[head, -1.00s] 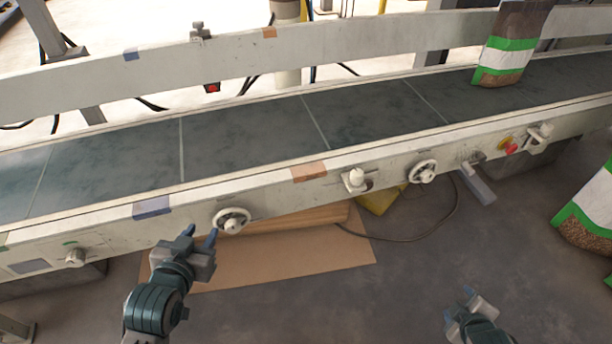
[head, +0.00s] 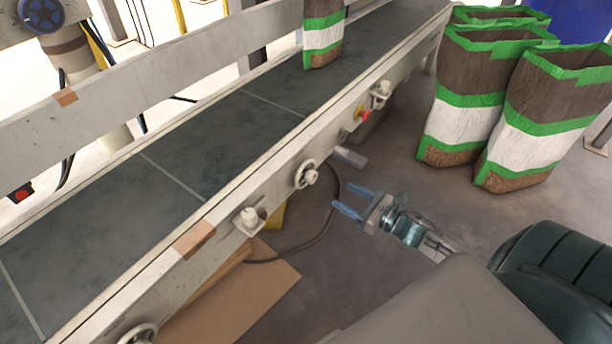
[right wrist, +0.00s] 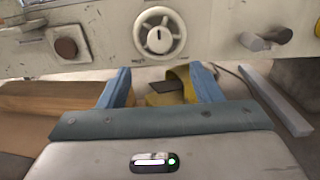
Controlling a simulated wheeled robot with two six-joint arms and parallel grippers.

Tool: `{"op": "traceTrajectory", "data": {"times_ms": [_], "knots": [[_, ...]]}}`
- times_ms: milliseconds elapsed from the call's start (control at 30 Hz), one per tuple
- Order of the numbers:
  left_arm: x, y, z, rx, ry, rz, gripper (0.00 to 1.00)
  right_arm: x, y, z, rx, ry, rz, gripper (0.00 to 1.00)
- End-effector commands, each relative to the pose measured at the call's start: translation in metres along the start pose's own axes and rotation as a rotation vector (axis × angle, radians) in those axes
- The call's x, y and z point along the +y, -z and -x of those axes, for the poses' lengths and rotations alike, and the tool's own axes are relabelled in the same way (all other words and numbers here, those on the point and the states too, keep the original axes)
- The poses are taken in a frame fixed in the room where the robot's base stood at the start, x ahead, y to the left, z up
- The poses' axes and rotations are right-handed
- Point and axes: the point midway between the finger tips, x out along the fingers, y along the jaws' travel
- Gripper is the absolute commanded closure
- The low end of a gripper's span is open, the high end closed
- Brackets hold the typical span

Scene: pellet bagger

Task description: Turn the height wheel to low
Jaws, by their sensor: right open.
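A white handwheel (head: 306,174) with a pale hub sits on the side of the conveyor. It also shows in the right wrist view (right wrist: 160,32), face on, with a dark pointer mark on its hub. A second handwheel (head: 138,335) is cut off by the bottom edge of the head view; I cannot read a label on either. My right gripper (head: 343,197) is open and empty, apart from the first wheel, with its blue fingers (right wrist: 160,86) pointing towards the conveyor side below it. My left gripper is out of the head view.
The conveyor (head: 225,190) runs diagonally, with a bag (head: 323,38) on its belt. Several bags (head: 540,110) stand on the floor at right. A clamp knob (head: 250,218), a grey bar (head: 348,157) and a red button (head: 366,114) flank the wheel. A cable and cardboard lie below.

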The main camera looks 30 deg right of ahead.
Motion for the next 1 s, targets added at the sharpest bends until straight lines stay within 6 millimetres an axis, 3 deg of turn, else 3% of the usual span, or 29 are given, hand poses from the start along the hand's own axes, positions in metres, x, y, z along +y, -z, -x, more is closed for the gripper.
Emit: {"op": "traceTrajectory", "data": {"times_ms": [200,700,1000], "knots": [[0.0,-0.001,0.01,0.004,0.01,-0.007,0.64,0.0,0.002,-0.028,-0.006,0.003,-0.001,0.41],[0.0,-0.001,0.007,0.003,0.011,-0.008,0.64,0.0,-0.001,-0.094,-0.003,0.004,-0.005,0.41],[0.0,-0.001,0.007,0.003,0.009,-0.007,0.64,0.0,0.0,-0.105,-0.001,0.003,-0.007,0.41]]}}
